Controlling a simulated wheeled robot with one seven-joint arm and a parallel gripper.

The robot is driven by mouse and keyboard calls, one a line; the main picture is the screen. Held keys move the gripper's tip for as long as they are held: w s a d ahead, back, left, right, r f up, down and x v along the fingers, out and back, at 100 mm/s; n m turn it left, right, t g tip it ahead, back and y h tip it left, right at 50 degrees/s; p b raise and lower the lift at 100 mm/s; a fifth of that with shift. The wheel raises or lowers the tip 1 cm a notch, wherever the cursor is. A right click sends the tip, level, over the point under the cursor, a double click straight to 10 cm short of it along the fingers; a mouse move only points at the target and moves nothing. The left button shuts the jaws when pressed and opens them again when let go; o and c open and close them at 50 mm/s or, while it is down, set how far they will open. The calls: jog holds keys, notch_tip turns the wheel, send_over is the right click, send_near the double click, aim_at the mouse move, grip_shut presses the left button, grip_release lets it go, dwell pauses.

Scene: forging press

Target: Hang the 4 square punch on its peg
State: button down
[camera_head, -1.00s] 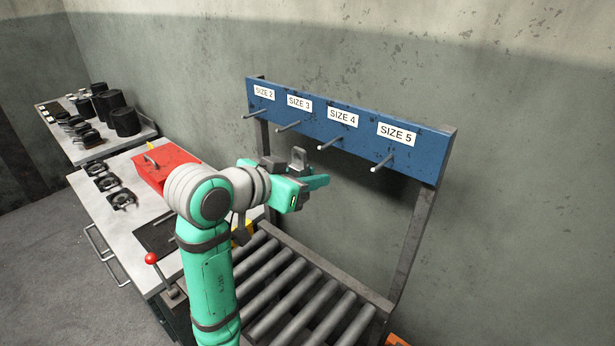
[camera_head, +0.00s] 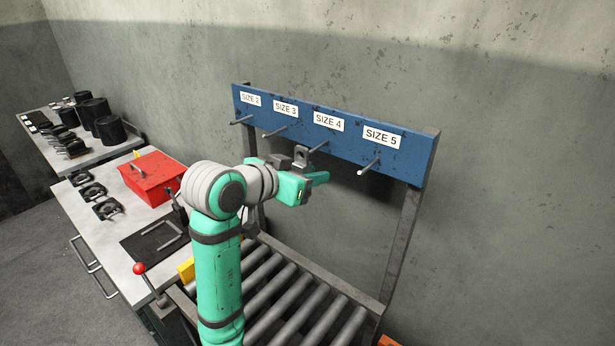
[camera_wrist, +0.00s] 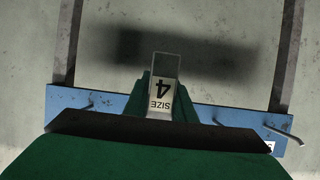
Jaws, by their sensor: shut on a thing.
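My gripper (camera_head: 303,174) is shut on the grey 4 square punch (camera_head: 301,154) and holds it upright just in front of the blue rack. In the wrist view the punch (camera_wrist: 164,82) shows a white label reading SIZE 4, upside down, with an open frame above it, between the green fingers. The SIZE 4 peg (camera_head: 319,146) sticks out under its label (camera_head: 328,121), right beside the punch in the head view. I cannot tell whether its tip touches the punch or enters the opening. In the wrist view this peg is hidden.
The blue rack board (camera_head: 350,158) also carries the SIZE 2 peg (camera_head: 241,119), SIZE 3 peg (camera_head: 274,131) and SIZE 5 peg (camera_head: 369,167), all bare. Rollers (camera_head: 290,290) lie below. A red box (camera_head: 155,178) stands on the bench at left.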

jog(key=x, duration=0.2)
jog(key=r+x, duration=0.1)
jog(key=x, duration=0.1)
jog(key=shift+w+d+f, duration=0.15)
jog(key=shift+w+d, duration=0.05)
jog(key=shift+w, duration=0.15)
dwell(0.6)
jog(key=shift+d, duration=0.15)
jog(key=c, duration=1.4)
grip_release()
